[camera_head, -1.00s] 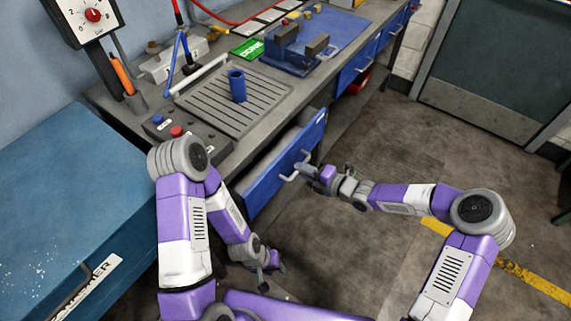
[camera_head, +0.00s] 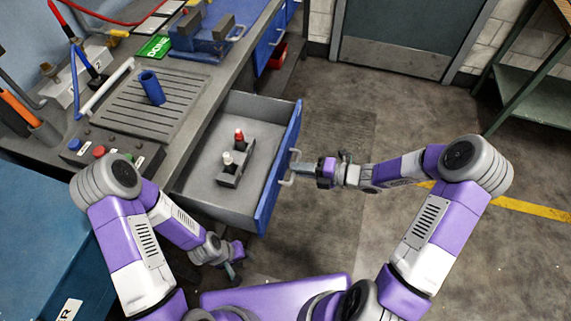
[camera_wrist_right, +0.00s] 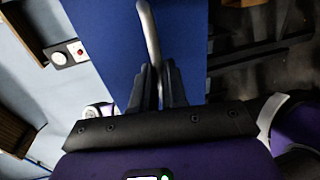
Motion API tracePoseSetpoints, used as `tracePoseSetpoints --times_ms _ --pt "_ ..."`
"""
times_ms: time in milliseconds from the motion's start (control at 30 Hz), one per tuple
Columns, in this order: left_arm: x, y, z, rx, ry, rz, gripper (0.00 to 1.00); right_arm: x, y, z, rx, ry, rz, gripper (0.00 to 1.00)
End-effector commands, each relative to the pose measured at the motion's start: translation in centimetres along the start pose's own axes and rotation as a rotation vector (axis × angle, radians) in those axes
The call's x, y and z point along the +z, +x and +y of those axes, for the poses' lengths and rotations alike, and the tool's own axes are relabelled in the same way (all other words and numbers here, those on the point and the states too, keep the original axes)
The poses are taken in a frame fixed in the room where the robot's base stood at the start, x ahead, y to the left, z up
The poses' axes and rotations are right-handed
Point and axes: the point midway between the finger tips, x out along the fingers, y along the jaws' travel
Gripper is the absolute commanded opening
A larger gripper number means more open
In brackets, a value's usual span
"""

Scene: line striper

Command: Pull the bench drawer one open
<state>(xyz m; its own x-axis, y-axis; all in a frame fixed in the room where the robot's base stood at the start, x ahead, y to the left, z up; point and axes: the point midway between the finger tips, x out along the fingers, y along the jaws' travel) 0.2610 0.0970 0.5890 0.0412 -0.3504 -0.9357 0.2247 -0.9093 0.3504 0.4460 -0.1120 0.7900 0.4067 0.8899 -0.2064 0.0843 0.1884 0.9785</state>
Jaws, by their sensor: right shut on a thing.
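The bench drawer (camera_head: 206,190) with a blue front (camera_head: 272,190) stands pulled well out of the bench in the head view. Inside it a small grey holder (camera_head: 235,171) carries a red-topped bottle (camera_head: 239,137) and a white-topped bottle (camera_head: 228,160). My right gripper (camera_head: 300,168) is shut on the drawer's metal handle. In the right wrist view the fingers (camera_wrist_right: 158,88) close around the handle bar (camera_wrist_right: 150,38) in front of the blue drawer face. My left gripper (camera_head: 233,268) hangs low beside the drawer's near corner, apart from it; its jaw state is unclear.
The bench top holds a blue cup (camera_head: 152,88) on a slatted plate (camera_head: 125,105), a button panel (camera_head: 104,150), a green DONE sign (camera_head: 154,47) and a blue vise (camera_head: 200,38). A blue cabinet (camera_head: 35,250) stands at the left. Floor right of the drawer is clear.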

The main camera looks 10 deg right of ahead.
Motion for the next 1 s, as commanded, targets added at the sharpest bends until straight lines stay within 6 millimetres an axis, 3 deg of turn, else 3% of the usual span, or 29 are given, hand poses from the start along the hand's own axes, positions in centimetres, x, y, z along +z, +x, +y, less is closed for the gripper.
tracePoseSetpoints --times_ms 300,767,800,933,1000 --pt "0.0 -0.1 0.0 0.000 0.000 0.000 0.36 0.0 -2.4 -0.5 0.001 0.000 -0.001 0.00" --pt "0.0 -0.1 0.0 0.000 0.000 0.000 0.36 0.0 -2.7 -0.5 0.001 -0.001 -0.001 0.00" --pt "0.0 -0.1 0.0 0.000 0.000 0.000 0.36 0.1 -2.7 -0.5 0.001 -0.001 -0.001 0.14" --pt "0.0 -0.1 0.0 0.000 0.000 0.000 0.36 0.1 -2.7 -0.5 0.001 -0.001 -0.001 0.34" --pt "0.0 -0.1 0.0 0.000 0.000 0.000 0.36 0.0 -2.7 -0.5 0.001 -0.001 0.000 0.38"
